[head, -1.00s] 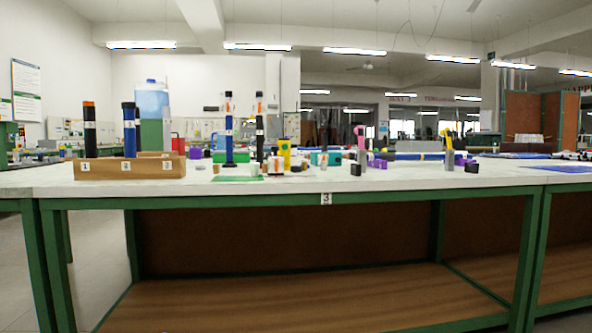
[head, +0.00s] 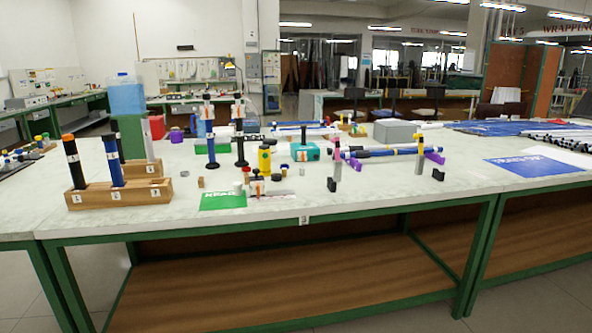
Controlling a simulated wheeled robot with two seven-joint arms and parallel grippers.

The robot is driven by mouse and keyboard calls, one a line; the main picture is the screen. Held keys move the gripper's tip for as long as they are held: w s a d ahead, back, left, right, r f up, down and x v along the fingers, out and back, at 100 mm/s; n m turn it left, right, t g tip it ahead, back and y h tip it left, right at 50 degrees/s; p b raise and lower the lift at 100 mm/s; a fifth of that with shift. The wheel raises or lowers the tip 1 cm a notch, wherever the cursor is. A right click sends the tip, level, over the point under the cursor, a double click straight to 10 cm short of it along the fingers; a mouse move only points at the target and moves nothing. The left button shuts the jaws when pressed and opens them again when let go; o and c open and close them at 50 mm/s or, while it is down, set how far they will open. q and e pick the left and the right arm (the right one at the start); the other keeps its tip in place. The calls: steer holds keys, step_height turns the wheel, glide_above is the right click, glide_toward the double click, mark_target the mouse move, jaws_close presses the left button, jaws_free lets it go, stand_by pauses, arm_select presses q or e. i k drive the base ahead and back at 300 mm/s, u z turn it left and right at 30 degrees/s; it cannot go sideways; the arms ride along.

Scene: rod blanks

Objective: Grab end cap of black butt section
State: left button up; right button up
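A black tube with an orange top (head: 72,160) stands in the left slot of a wooden rack (head: 120,200), leaning a little in the picture. A separate dark upright piece on a round black base (head: 241,152) stands mid-table, beside a similar blue and black one (head: 211,150). Neither of my grippers is in view.
A green mat (head: 222,201) lies at the table's front. A yellow bottle (head: 264,160) and a teal box (head: 305,152) stand mid-table. A blue rod (head: 380,153) lies across two holders. A blue mat (head: 534,167) lies right. White tabletop (head: 370,198) is clear near the front edge.

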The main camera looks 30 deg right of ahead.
mark_target(275, 176)
steer(key=z, duration=2.25)
steer(key=i, duration=2.6)
steer(key=u, duration=1.35)
